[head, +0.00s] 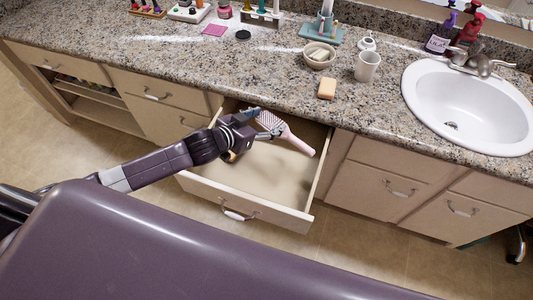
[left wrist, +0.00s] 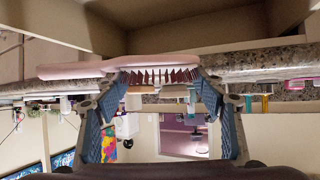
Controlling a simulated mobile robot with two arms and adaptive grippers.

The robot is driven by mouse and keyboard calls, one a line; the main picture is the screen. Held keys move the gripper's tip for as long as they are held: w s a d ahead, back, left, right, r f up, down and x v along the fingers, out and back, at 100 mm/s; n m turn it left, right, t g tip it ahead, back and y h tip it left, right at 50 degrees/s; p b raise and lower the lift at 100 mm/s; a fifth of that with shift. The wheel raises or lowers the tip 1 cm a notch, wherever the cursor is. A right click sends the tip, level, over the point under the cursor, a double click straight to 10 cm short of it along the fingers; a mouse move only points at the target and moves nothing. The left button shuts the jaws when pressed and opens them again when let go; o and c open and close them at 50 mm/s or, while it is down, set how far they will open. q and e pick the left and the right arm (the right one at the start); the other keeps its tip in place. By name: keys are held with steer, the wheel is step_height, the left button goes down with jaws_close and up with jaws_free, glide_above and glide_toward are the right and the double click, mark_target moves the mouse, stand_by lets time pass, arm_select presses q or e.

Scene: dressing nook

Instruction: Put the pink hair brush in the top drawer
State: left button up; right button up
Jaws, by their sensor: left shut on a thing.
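The pink hair brush (head: 298,143) is in my left gripper (head: 262,124), over the open top drawer (head: 250,213). Its pale pink handle points to the right and toward the front, and its bristled head is at the fingers. In the left wrist view the brush (left wrist: 80,70) lies across the tips of my left gripper (left wrist: 162,92), with its dark bristles between the blue finger pads. The drawer is pulled out and its visible floor looks empty; my arm hides part of it. I cannot tell whether the brush touches the drawer. My right gripper is not in view.
The speckled counter (head: 205,62) overhangs the drawer's back. On it are a soap bar (head: 327,89), a bowl (head: 319,56), a white cup (head: 367,66) and a sink (head: 465,105). Closed drawers flank the open one.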

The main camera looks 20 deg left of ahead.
arm_select(q)
steer(key=b, duration=0.2)
glide_toward(270, 144)
steer(key=w+d, duration=0.1)
steer(key=w, duration=0.1)
steer(key=w+d, duration=0.2)
steer(key=shift+d+r, duration=0.1)
steer(key=shift+r, duration=0.05)
steer(key=shift+w, duration=0.7)
steer(key=w, duration=0.1)
steer(key=w+f, duration=0.1)
steer(key=shift+w+d, duration=0.15)
steer(key=shift+w, duration=0.15)
steer(key=shift+f, duration=0.15)
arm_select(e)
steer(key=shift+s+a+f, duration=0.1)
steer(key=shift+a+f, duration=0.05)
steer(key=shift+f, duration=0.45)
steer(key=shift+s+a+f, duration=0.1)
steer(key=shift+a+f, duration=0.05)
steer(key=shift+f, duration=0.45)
arm_select(q)
steer(key=shift+f, duration=0.2)
steer(key=o, duration=1.1)
steer(key=shift+o, duration=0.5)
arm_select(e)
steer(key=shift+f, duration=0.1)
